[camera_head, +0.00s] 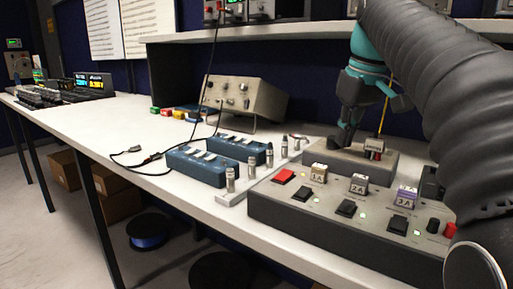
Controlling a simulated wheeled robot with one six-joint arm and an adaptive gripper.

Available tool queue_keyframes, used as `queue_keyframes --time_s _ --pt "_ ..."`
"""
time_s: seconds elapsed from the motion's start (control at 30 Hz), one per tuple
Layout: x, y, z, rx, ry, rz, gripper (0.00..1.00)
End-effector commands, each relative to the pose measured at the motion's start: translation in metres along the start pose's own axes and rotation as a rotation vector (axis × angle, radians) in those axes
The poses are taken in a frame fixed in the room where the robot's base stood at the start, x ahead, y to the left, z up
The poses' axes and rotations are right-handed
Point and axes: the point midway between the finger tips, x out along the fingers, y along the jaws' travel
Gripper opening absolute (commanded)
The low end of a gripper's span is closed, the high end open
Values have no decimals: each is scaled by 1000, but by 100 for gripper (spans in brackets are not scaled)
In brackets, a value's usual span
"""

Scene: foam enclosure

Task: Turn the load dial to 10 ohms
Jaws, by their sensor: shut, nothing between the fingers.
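My gripper (344,140), dark with a teal wrist, is shut and points down over a low grey box (388,165) at the right of the bench. Its fingertips are at or just above the box's top; I cannot tell whether they touch it.
A grey switch panel (272,204) with 1A, 2A and 3A labels stands in front of the box. Two blue blocks (200,168) (240,149), metal posts (230,180) and loose black leads (140,165) lie to the left. A beige instrument (243,98) stands behind. The bench's left part is mostly clear.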

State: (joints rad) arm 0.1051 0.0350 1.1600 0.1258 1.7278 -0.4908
Motion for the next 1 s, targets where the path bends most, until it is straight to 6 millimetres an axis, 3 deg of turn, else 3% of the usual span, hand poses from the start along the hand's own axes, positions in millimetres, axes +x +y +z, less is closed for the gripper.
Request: queue_keyframes --time_s 0.4,1.0 --pt "-4 0 8 0 0 0 0" --pt "-56 0 -7 -1 1 1 0"
